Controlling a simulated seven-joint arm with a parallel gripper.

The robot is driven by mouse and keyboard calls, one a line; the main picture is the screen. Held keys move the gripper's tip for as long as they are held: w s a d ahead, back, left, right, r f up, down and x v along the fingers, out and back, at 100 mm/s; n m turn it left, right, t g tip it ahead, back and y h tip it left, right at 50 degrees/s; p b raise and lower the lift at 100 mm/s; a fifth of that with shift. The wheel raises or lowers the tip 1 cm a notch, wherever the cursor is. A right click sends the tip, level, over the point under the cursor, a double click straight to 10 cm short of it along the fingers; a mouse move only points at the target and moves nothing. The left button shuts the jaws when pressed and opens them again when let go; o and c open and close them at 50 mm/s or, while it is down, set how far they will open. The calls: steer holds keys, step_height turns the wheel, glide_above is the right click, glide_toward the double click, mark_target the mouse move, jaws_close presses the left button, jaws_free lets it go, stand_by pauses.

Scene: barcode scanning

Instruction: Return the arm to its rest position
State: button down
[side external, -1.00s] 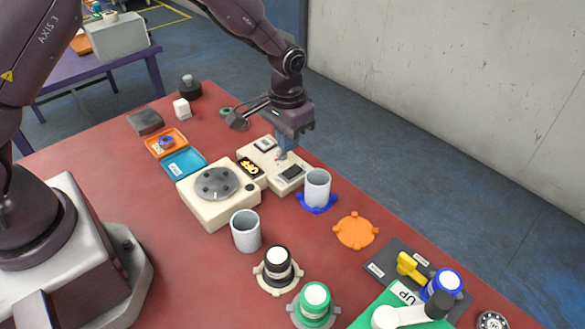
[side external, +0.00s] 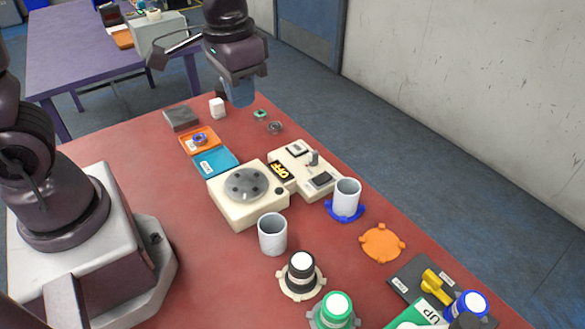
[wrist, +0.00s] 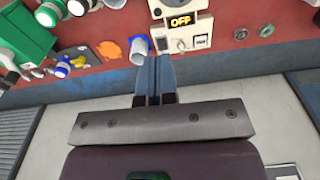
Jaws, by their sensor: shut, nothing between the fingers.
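My gripper (side external: 240,95) is raised above the far end of the red table in the side external view. It is clear of the things below it. In the wrist view its two blue-grey fingers (wrist: 152,80) are pressed together with nothing between them. The cream scanning device (side external: 300,172) with a dark "OFF" display lies on the table nearer the camera; its display (wrist: 181,20) also shows at the top of the wrist view.
A cream turntable box (side external: 245,195), grey cups (side external: 272,235), an orange disc (side external: 382,243) and blue and orange trays (side external: 216,162) stand on the red table (side external: 140,165). A purple table (side external: 75,55) stands behind. A pale wall (side external: 470,80) is to the right.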

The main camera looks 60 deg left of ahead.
steer(key=s+a+r+t, duration=0.1)
steer(key=s+r+t, duration=0.3)
steer(key=s+r, duration=0.5)
steer(key=shift+s+a+t, duration=0.3)
steer(key=shift+s+t, duration=0.1)
steer(key=shift+s, duration=0.05)
